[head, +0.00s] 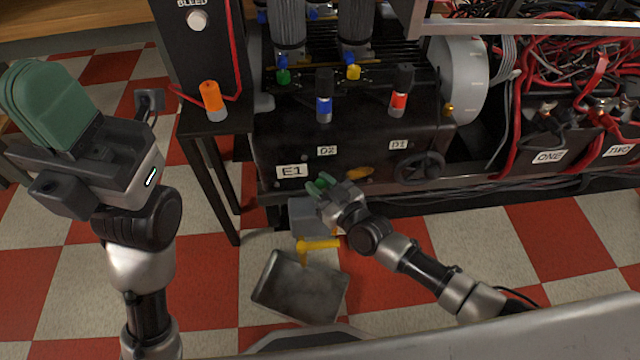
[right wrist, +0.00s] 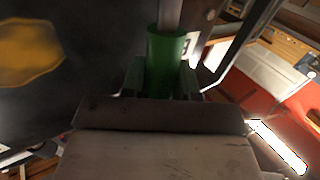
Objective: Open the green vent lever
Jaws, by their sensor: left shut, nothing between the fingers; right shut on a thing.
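The green vent lever (right wrist: 166,58) shows in the right wrist view as a green sleeve on a grey rod, between the two fingers of my right gripper (right wrist: 162,80). The fingers are shut on it. In the head view my right gripper (head: 320,186) is at the lower front of the black machine, below the E1 and D2 labels; its green fingers and the lever are hard to tell apart there. My left gripper (head: 42,98), with large green fingers, is shut and empty at the far left, well away from the machine.
A yellow handle (head: 318,245) and a grey tray (head: 300,287) lie below my right gripper. A black stand with an orange-capped knob (head: 212,98) is on the left.

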